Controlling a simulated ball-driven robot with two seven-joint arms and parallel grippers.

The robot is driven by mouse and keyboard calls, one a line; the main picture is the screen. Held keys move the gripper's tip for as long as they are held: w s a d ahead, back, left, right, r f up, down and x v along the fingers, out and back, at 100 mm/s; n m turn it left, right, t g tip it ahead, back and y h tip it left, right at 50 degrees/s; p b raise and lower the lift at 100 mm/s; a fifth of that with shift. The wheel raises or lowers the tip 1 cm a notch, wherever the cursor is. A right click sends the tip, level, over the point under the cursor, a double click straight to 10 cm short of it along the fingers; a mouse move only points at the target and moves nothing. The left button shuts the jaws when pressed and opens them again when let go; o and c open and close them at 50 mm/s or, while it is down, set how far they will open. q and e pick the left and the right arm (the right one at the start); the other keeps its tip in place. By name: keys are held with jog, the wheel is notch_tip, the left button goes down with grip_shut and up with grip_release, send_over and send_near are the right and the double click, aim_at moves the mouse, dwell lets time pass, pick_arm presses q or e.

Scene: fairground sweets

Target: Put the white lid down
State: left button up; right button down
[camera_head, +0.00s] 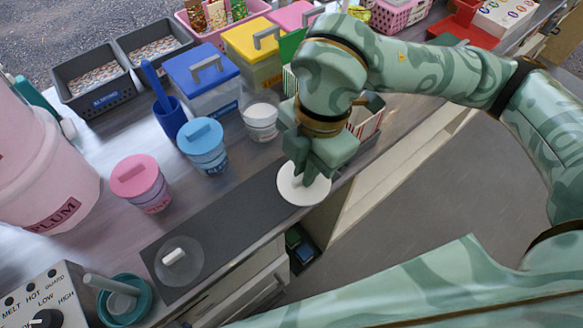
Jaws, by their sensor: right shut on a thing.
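The white lid (290,191) is a flat round disc over the right end of the dark grey mat (235,215), near the counter's front edge. My right gripper (309,178) is above it, shut on its small knob, which the fingers mostly hide. The lid looks about level; I cannot tell whether it touches the mat. An open clear jar with white contents (261,122) stands behind the mat, left of my right gripper. My left gripper is not in view.
A clear lid with a white knob (174,256) lies at the mat's left end; the mat's middle is bare. Pink-lidded (140,178) and blue-lidded (201,137) jars stand behind. A striped box (365,117) is partly hidden by my right arm. The counter edge is close.

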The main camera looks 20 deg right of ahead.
aim_at(293, 168)
jog(key=w+f+b, duration=0.2)
jog(key=w+f, duration=0.4)
jog(key=shift+f, duration=0.2)
jog(key=f+b, duration=0.2)
jog(key=f, duration=0.1)
jog(key=shift+w+d+f, duration=0.1)
jog(key=shift+w+f, duration=0.1)
jog(key=shift+f, duration=0.05)
jog(key=shift+r, duration=0.15)
jog(key=c, duration=1.5)
grip_release()
jog(key=r+p, duration=0.1)
jog(key=r, duration=0.3)
jog(key=d+r+p, duration=0.1)
jog(key=r, duration=0.3)
jog(key=r+p, duration=0.2)
jog(key=r, duration=0.2)
jog(key=shift+w+d, duration=0.3)
